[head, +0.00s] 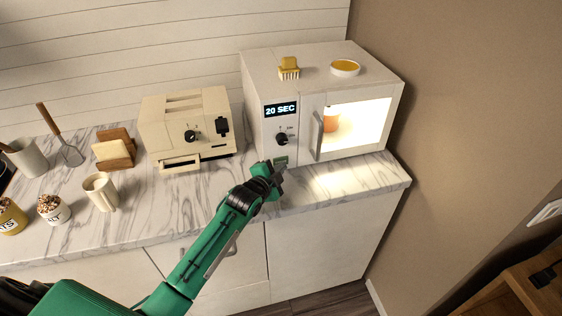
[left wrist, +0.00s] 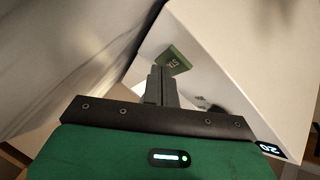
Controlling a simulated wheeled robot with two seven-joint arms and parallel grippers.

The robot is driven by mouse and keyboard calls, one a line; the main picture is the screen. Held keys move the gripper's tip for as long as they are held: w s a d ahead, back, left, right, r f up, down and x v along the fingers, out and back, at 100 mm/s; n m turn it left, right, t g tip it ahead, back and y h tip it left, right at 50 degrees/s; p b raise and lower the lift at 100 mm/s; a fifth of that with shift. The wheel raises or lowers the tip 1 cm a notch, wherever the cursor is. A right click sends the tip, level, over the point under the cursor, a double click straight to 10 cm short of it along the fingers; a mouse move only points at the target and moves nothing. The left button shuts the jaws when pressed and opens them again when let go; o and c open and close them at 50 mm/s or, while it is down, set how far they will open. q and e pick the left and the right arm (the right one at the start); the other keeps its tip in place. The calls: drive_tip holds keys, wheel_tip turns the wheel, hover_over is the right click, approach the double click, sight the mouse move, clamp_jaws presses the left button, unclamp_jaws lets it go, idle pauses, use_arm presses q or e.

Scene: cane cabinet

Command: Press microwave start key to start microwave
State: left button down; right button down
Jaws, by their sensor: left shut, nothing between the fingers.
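The white microwave (head: 285,85) stands at the right end of the counter. Its display (head: 281,110) reads "20 SEC" and its inside is lit, with an orange item (head: 330,120) behind the door window. A dark knob (head: 282,139) is below the display, and the green start key (head: 281,160) is below the knob. My left gripper (head: 277,168) is shut and empty, with its tips at the green key. In the left wrist view the key (left wrist: 174,60) shows just beyond the shut fingertips (left wrist: 160,72); I cannot tell if they touch. My right gripper is out of view.
A cream toaster oven (head: 165,135) stands left of the microwave. A mug (head: 100,192), a wooden rack (head: 113,150) and small cups (head: 53,209) are further left. The door handle (head: 318,135) is right of the key.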

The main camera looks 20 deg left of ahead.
use_arm(q)
drive_tip(key=shift+s+d, duration=0.3)
drive_tip(key=shift+s, duration=0.2)
drive_tip(key=shift+s+d+r+p, duration=0.1)
drive_tip(key=shift+s+d+p, duration=0.35)
drive_tip(key=shift+s+p, duration=0.15)
drive_tip(key=shift+s+d+p, duration=0.4)
drive_tip(key=shift+s+p, duration=0.1)
drive_tip(key=shift+s, duration=0.1)
drive_tip(key=shift+s+d+p, duration=0.4)
drive_tip(key=shift+s+d, duration=0.15)
drive_tip(key=shift+s, duration=0.3)
drive_tip(key=shift+f, duration=0.2)
